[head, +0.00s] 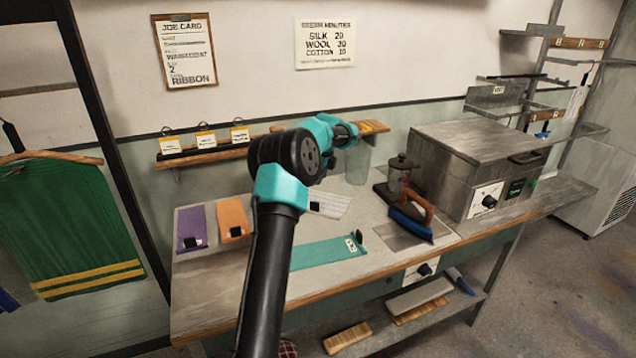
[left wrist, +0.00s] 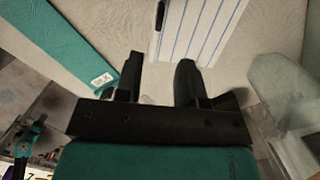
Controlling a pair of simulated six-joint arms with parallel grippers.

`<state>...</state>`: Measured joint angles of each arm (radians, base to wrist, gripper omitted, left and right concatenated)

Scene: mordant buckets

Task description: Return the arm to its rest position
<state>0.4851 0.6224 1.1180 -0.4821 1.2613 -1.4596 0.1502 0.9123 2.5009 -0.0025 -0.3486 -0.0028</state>
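My left arm rises from the bottom of the head view and bends at a teal and black joint above the table (head: 210,300). I cannot clearly make out its fingertips there. In the left wrist view my left gripper (left wrist: 160,70) has two dark fingers apart, with only pale tabletop between them. It is open and empty. A white lined card (head: 330,204) lies on the table, and it also shows beyond the fingers in the left wrist view (left wrist: 200,28). A teal strip with a white tag (head: 322,254) lies nearer the front. My right gripper is not in view.
A clear glass vessel (head: 358,164) stands behind the arm. A blue and orange iron (head: 409,216) and a grey metal box (head: 478,160) stand to the right. Purple (head: 192,226) and orange (head: 233,218) pieces lie at left. A wooden rail (head: 205,155) is on the wall.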

